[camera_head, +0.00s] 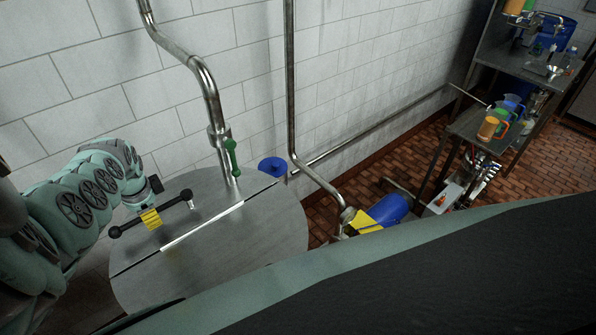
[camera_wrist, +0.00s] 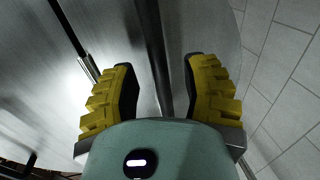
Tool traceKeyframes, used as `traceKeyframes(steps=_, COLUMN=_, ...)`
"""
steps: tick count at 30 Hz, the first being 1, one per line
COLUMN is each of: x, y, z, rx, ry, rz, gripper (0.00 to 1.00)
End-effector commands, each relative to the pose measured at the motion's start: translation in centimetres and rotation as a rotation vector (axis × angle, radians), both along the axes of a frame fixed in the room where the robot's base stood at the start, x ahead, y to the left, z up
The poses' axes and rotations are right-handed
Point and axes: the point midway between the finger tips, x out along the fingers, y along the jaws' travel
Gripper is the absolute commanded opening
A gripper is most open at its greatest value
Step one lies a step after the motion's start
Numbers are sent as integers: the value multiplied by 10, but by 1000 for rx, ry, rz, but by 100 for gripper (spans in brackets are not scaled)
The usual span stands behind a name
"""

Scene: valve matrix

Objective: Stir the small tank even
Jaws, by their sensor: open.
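The tank's round steel lid (camera_head: 265,225) fills the lower left of the head view, with a straight seam across it. A dark bar with black ball ends (camera_head: 174,204) lies above the lid. My gripper (camera_head: 151,219) is over the lid at the middle of this bar. In the wrist view, its two yellow-padded fingers (camera_wrist: 160,68) stand apart with the dark bar (camera_wrist: 153,35) running between them. Gaps show on both sides, so the gripper is open around or above the bar; its depth is unclear. The tank's inside is hidden.
A steel pipe with a green valve handle (camera_head: 231,157) comes down behind the lid. A blue handwheel (camera_head: 272,166) is by its far right edge. A blue motor-like body (camera_head: 388,209) sits lower right. Shelves with jugs (camera_head: 490,127) stand far right. A tiled wall closes the back.

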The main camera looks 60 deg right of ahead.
Motion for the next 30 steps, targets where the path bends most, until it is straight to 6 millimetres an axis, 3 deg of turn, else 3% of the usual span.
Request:
traceKeyframes(steps=2, x=-1, y=-1, z=0, rx=1, ry=0, rz=-3, gripper=46)
traceKeyframes(steps=15, x=0, y=-1, z=0, rx=0, ry=0, rz=-2, gripper=0)
traceKeyframes(steps=30, x=1, y=0, z=0, rx=0, ry=-2, rz=0, gripper=0)
